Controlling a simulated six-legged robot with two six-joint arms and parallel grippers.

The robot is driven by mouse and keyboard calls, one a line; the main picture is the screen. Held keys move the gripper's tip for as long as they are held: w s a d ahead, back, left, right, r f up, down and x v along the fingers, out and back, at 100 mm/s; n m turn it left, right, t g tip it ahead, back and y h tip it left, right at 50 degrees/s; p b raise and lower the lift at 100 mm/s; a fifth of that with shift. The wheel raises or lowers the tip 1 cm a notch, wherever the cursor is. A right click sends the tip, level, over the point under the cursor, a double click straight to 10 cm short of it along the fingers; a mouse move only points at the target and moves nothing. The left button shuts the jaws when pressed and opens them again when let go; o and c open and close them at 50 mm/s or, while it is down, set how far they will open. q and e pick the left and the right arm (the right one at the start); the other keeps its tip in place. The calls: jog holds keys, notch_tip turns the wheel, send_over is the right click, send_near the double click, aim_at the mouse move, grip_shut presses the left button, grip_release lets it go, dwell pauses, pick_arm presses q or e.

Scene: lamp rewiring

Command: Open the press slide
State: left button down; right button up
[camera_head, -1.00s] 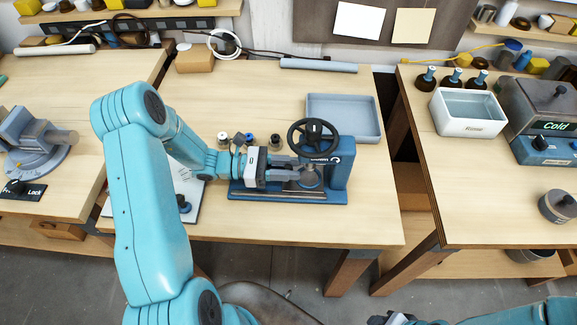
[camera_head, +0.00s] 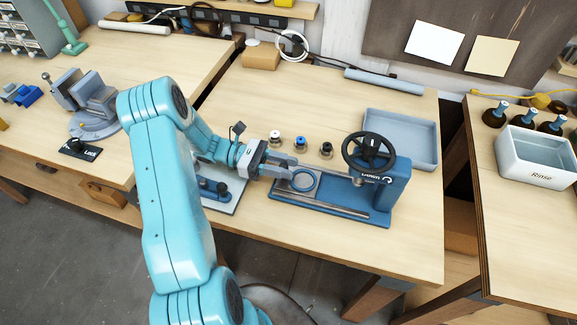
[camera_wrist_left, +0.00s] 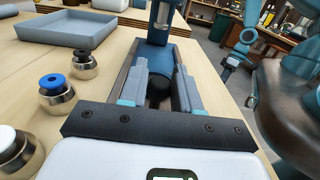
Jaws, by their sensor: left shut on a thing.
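The blue press (camera_head: 392,195) stands on the middle bench, with a black handwheel (camera_head: 368,150) on top and a long base running left. The press slide, with a blue ring (camera_head: 304,190), is out at the left part of the base, clear of the ram under the wheel. My left gripper (camera_head: 292,170) is at the slide's left end, fingers pointing right. In the left wrist view its fingers (camera_wrist_left: 161,78) flank a dark round part (camera_wrist_left: 157,93), partly hidden between them.
Several small capped fittings (camera_head: 327,150) stand behind the press base. A grey-blue tray (camera_head: 432,160) lies behind the press. A pale board with a blue fixture (camera_head: 213,188) lies beneath my left arm. The bench front is clear.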

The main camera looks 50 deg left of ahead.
pick_arm(q)
jog(key=c, duration=0.9)
grip_release()
jog(key=shift+w+r, duration=0.1)
jog(key=shift+r, duration=0.05)
jog(key=shift+a, duration=0.15)
jog(key=b+v, duration=0.2)
jog(key=v, duration=0.5)
jog(key=shift+s, duration=0.2)
